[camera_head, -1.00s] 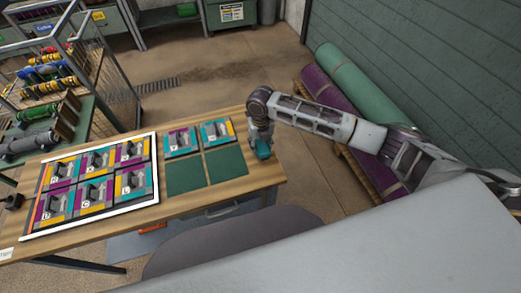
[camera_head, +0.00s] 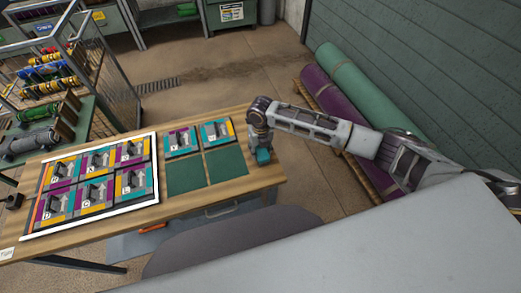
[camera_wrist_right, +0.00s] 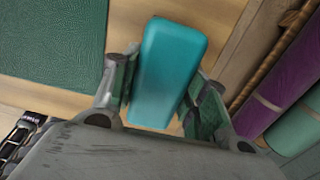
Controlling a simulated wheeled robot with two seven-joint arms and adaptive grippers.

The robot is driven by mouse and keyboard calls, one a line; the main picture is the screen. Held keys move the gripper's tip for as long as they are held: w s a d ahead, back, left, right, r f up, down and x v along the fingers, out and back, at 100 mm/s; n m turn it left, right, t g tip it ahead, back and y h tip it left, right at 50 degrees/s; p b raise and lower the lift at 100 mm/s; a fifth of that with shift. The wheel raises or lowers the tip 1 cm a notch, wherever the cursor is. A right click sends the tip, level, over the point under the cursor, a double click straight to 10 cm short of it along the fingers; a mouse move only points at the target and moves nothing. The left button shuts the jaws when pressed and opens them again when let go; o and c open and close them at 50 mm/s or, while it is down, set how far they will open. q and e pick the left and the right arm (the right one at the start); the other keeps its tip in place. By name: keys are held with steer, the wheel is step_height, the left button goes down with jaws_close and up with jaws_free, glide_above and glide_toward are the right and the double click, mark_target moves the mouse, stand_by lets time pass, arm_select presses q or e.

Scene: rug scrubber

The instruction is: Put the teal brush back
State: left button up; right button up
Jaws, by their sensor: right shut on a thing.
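The teal brush (camera_head: 263,156) is a rounded teal block at the right end of the wooden table. My right gripper (camera_head: 261,148) reaches down over it from the right. In the right wrist view the brush (camera_wrist_right: 168,70) sits between the two fingers of my right gripper (camera_wrist_right: 165,95), which are shut on it. I cannot tell whether the brush touches the table top. Its underside is hidden. My left gripper is not in view.
The wooden table (camera_head: 232,190) bears a white-framed board (camera_head: 92,226) with several coloured tiles. Two loose patterned tiles (camera_head: 180,141) and two green squares (camera_head: 186,174) lie between board and brush. Rolled rugs (camera_head: 350,85) lie right of the table. A bare table strip surrounds the brush.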

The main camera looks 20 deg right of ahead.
steer(key=shift+f, duration=0.1)
steer(key=o, duration=1.1)
steer(key=shift+r, duration=6.15)
